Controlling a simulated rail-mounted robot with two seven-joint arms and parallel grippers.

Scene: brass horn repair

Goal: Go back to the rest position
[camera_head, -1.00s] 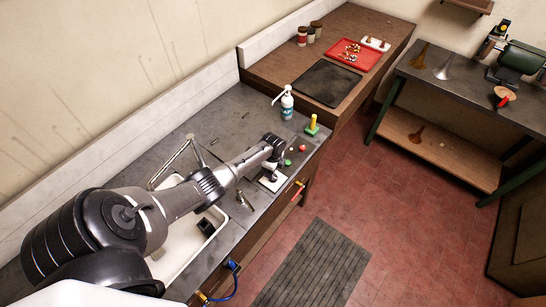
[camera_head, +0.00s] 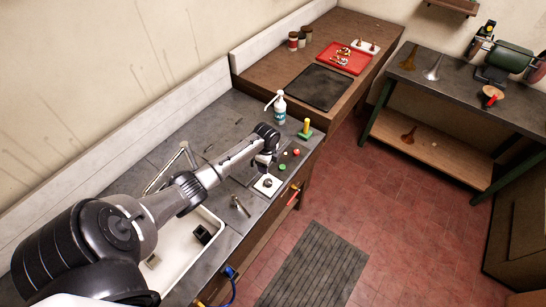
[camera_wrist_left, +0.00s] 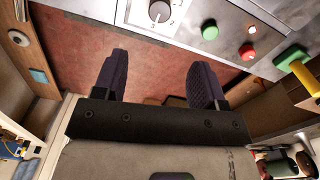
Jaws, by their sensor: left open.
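My left arm reaches in from the left over the dark grey counter (camera_head: 215,130). My left gripper (camera_head: 262,160) hangs above the counter's front part, beside a small control panel. In the left wrist view my left gripper (camera_wrist_left: 163,62) has its two dark fingers apart, with nothing between them. A white square plate with a dial (camera_head: 267,184) is close to the gripper, apart from it. The dial (camera_wrist_left: 159,11) also shows in the left wrist view. My right gripper is not in view.
A green button (camera_head: 282,167) and a red button (camera_head: 296,152) sit beside the dial. A spray bottle (camera_head: 279,108), a green stand with a yellow post (camera_head: 306,131) and a white sink (camera_head: 180,262) are on the counter. The red floor (camera_head: 370,210) is open at right.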

